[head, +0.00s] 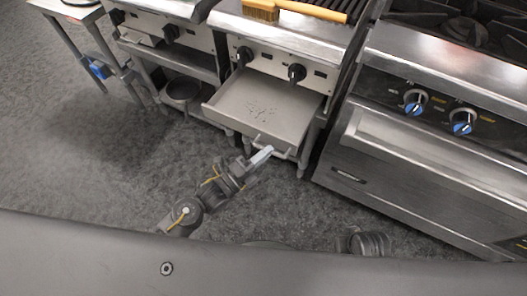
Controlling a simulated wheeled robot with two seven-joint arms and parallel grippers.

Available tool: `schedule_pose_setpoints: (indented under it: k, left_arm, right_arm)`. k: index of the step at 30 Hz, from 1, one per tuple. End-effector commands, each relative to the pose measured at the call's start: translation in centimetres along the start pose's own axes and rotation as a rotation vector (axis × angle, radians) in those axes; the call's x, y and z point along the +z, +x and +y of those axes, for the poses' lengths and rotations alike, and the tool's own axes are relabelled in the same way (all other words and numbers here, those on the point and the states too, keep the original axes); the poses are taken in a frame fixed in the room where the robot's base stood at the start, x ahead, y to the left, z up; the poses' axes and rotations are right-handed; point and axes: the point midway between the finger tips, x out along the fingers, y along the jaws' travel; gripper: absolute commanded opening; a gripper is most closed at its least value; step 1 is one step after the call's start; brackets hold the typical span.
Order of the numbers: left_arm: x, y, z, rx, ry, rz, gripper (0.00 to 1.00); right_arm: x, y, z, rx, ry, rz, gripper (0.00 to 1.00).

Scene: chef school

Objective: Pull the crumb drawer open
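The crumb drawer (285,118) is a shallow steel tray under the middle griddle unit. It stands well out from the unit's front, with dark crumbs (262,109) lying on its floor. Its bar handle (289,155) is on the front edge. My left gripper (263,154) reaches up to the handle from below left, and its pale fingertips overlap the handle in the head view. The fingers look close together, but whether they are closed around the bar is too small to tell. My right gripper is not in view; only a dark part of my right arm shows at the bottom.
A range with blue-marked knobs (462,122) and a steel oven door (430,165) stands close on the right. A brush (261,10) lies on top of the griddle unit. A pot (181,91) sits on a low shelf to the left. The grey floor at left is clear.

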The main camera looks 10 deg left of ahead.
Motion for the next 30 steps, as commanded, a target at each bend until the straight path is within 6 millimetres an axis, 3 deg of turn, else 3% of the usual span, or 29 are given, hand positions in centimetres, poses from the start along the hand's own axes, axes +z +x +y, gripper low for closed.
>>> schedule_pose_setpoints:
  k: [1, 5, 16, 30]
  left_arm:
    - [0.0, 0.0, 0.0, 0.001, 0.0, 0.001, 0.16]
    - [0.0, 0.0, 0.0, 0.0, 0.0, 0.0, 0.32]
    - [0.1, -0.7, 0.1, 0.003, 0.001, -0.001, 0.32]
    - [0.0, -9.1, 0.1, 0.002, 0.0, 0.0, 0.32]
  right_arm:
    - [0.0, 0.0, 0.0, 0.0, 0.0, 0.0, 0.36]
    - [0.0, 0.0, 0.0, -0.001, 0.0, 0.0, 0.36]
    - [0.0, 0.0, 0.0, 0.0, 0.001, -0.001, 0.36]
    - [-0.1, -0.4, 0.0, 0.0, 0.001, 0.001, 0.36]
